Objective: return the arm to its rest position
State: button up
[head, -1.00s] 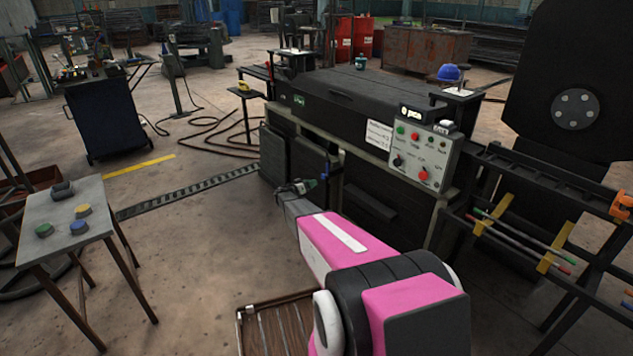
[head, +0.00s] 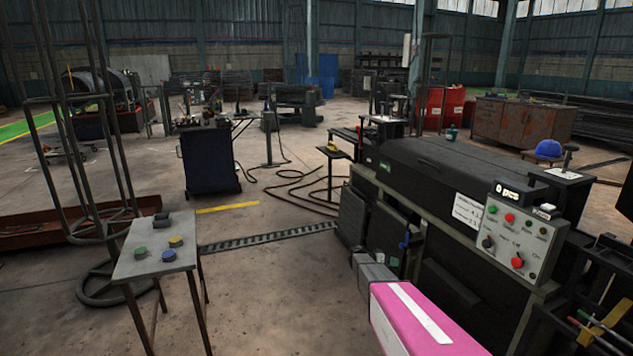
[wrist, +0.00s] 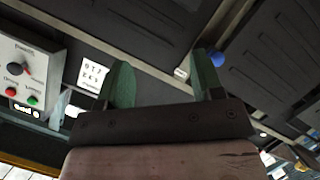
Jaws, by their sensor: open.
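My pink arm (head: 412,318) reaches in from the bottom right of the head view, low beside the black machine (head: 430,172). Its grey end section points toward the machine's lower side, and the fingers cannot be made out there. In the wrist view my gripper (wrist: 163,80) shows two green fingers standing well apart with nothing between them. Behind them is the machine's dark side, with the control box (wrist: 22,70) at the left and a small blue knob (wrist: 216,58) by the right finger. I cannot tell whether the fingers touch anything.
A small table (head: 150,262) with coloured buttons stands at the left. The control box (head: 515,235) juts from the machine at the right, above rods in a rack. A dark blue cart (head: 210,160) stands farther back.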

jog(key=s+a+r+n+y, duration=0.2)
jog(key=s+a+r+y, duration=0.2)
jog(key=s, duration=0.7)
jog(key=s+a+r+n+g+y, duration=0.1)
jog(key=s+a+r+n+y, duration=0.2)
jog(key=s+a, duration=0.4)
jog(key=s+a+r+n+g+y, duration=0.1)
jog(key=s+a+r+y, duration=0.4)
jog(key=s, duration=1.2)
jog(key=shift+s+a+n+y, duration=0.15)
jog(key=shift+a+n+y, duration=0.6)
jog(key=shift+n+y, duration=0.15)
